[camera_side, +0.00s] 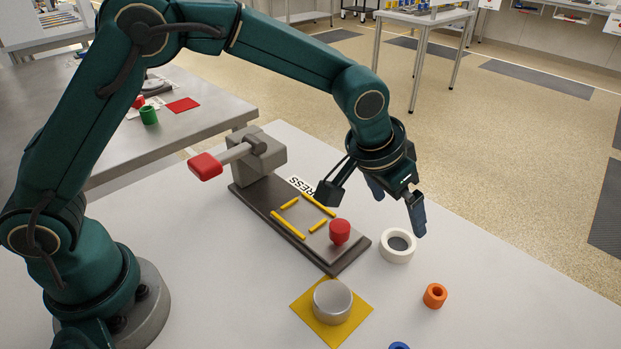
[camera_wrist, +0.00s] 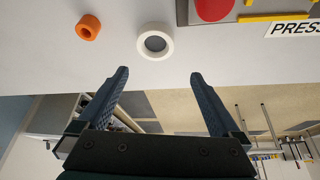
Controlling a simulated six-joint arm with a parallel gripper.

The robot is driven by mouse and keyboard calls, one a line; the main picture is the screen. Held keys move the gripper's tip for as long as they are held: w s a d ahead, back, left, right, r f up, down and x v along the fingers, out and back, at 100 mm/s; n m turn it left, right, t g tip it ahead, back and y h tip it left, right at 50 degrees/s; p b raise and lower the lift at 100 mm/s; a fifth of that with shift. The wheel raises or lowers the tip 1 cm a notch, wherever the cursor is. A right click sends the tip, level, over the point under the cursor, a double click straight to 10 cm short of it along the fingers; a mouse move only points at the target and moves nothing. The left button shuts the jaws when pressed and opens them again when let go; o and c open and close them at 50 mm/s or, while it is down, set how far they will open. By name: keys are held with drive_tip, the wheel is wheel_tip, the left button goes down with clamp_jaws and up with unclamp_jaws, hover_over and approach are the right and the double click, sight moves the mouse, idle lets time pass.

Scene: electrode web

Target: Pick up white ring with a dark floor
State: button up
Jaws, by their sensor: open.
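The white ring with a dark floor (camera_side: 397,246) lies flat on the white table, just right of the press base's near end. In the wrist view the ring (camera_wrist: 155,28) sits near the top, beyond the fingertips and roughly between their lines. My gripper (camera_side: 397,197) is above the table, over and slightly behind the ring, with its fingers apart and nothing between them. In the wrist view the two blue fingers of my gripper (camera_wrist: 158,75) are spread wide. The ring is apart from both fingers and fully visible.
The press (camera_side: 258,157) has a red-ended lever, and a red cylinder (camera_side: 340,232) stands on its base, close left of the ring. An orange ring (camera_side: 435,296) is nearer the camera. A silver cylinder (camera_side: 332,302) stands on a yellow square (camera_side: 354,329). Table right of the ring is clear.

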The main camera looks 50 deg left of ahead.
sight(400, 243)
drive_tip(key=shift+s+d+f+g, duration=0.15)
drive_tip(key=shift+s+d+f, duration=0.1)
drive_tip(key=shift+f, duration=0.4)
drive_tip(key=shift+s+d+f+g, duration=0.1)
drive_tip(key=shift+s+f+g, duration=0.1)
drive_tip(key=shift+f, duration=0.4)
drive_tip(key=shift+x, duration=2.3)
drive_tip(key=shift+w, duration=0.1)
drive_tip(key=c, duration=1.3)
